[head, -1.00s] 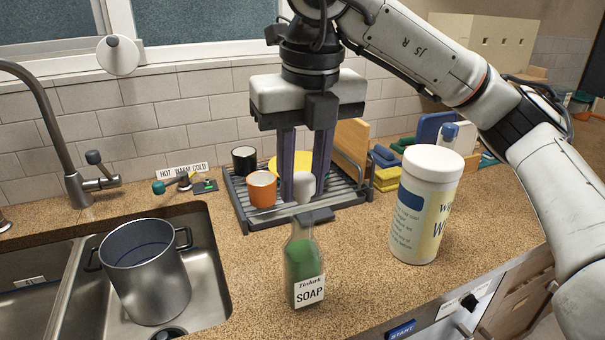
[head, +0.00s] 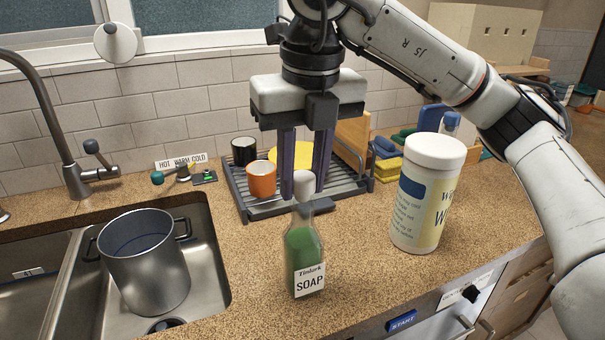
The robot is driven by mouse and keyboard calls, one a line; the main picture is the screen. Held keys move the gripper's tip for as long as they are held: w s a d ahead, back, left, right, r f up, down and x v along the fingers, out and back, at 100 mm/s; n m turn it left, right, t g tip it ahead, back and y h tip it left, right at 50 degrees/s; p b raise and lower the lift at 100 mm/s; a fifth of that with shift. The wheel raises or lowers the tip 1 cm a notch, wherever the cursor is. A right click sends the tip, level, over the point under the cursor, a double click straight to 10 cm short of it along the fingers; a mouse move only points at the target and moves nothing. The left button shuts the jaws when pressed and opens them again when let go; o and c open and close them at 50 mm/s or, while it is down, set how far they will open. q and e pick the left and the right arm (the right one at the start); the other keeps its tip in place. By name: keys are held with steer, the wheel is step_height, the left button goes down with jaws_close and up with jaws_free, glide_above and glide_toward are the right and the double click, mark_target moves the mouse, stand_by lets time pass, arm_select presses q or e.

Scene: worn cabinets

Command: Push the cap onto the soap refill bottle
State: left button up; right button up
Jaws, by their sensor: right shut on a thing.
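The soap refill bottle (head: 303,258) is clear with green liquid and a SOAP label. It stands upright on the speckled counter in the head view. My right gripper (head: 305,190) points straight down above it and is shut on the white cap (head: 304,184), with a dark finger on each side. The cap is in line with the bottle's neck, at its top. I cannot tell whether the cap touches the neck or is a little above it. My left gripper is not in view.
A large white wipes canister (head: 429,190) stands to the right of the bottle. A dish rack (head: 340,191) with an orange mug (head: 261,179) and a black mug (head: 244,151) is behind. A sink holding a metal pot (head: 147,262) is at left.

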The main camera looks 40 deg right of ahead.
steer(key=shift+f, duration=0.35)
stand_by(0.5)
steer(key=o, duration=1.1)
steer(key=shift+o, duration=0.2)
step_height(320, 180, up, 4)
steer(key=p, duration=0.4)
steer(key=shift+r, duration=1.05)
